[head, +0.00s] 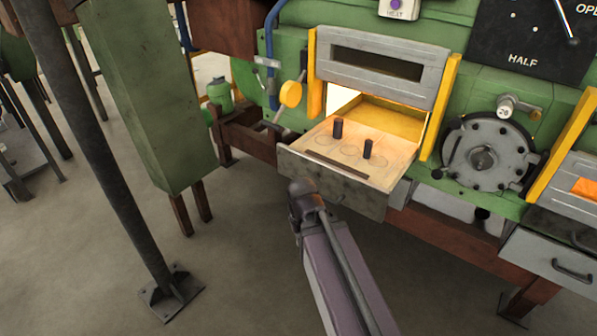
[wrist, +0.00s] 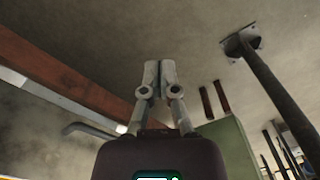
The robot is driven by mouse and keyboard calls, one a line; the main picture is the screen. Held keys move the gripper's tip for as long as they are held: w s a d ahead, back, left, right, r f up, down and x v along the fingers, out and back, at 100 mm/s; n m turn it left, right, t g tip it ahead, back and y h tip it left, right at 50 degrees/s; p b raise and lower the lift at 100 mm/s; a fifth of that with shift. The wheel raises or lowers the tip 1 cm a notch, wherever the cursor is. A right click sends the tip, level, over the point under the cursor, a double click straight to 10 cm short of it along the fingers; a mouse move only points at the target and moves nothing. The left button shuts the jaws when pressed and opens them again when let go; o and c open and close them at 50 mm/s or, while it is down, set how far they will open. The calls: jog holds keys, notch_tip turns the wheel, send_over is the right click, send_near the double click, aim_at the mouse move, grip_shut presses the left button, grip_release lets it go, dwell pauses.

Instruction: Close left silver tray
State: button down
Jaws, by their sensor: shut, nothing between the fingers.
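The left silver tray (head: 395,178) is pulled out from its opening in the green furnace in the head view. Two dark upright billets stand on it, and its front face (head: 352,194) points towards me. My gripper (wrist: 160,68) is shut and empty in the wrist view, with its two fingers together. In the head view my arm ends just in front of the left part of the tray's front face; the fingers are hidden there, and I cannot tell whether they touch it. A grey bent bar (wrist: 88,129), perhaps the tray's handle, shows left of the gripper in the wrist view.
The furnace door (head: 378,66) is raised above the tray between yellow side guides. A second silver tray (head: 560,262) with a handle is at the right edge. A green column (head: 150,95) and a dark pole (head: 100,150) stand to the left. The floor between is clear.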

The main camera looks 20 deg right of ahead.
aim_at(302, 172)
jog(key=w+a+r+n+t+h+p, duration=0.1)
jog(key=w+r+n+t+h, duration=0.1)
jog(key=w+n, duration=0.9)
jog(key=w+a+r+n+t+h+p, duration=0.1)
jog(key=w+r+n+t+h, duration=0.2)
jog(key=w+n, duration=0.8)
jog(key=shift+w+r+n+t+h+p, duration=0.3)
jog(key=shift+r+n+h, duration=0.7)
jog(key=shift+r+n, duration=0.6)
jog(key=shift+d+f, duration=0.1)
jog(key=shift+f, duration=0.1)
jog(key=b+x, duration=0.2)
jog(key=x, duration=0.2)
jog(key=r+b+x, duration=0.1)
jog(key=b+x, duration=0.1)
jog(key=x, duration=0.1)
jog(key=d+b+x, duration=0.1)
jog(key=b+x, duration=0.2)
jog(key=x, duration=0.1)
jog(key=shift+w+d, duration=0.2)
jog(key=shift+w, duration=0.35)
jog(key=shift+w+d, duration=0.4)
jog(key=shift+d, duration=0.2)
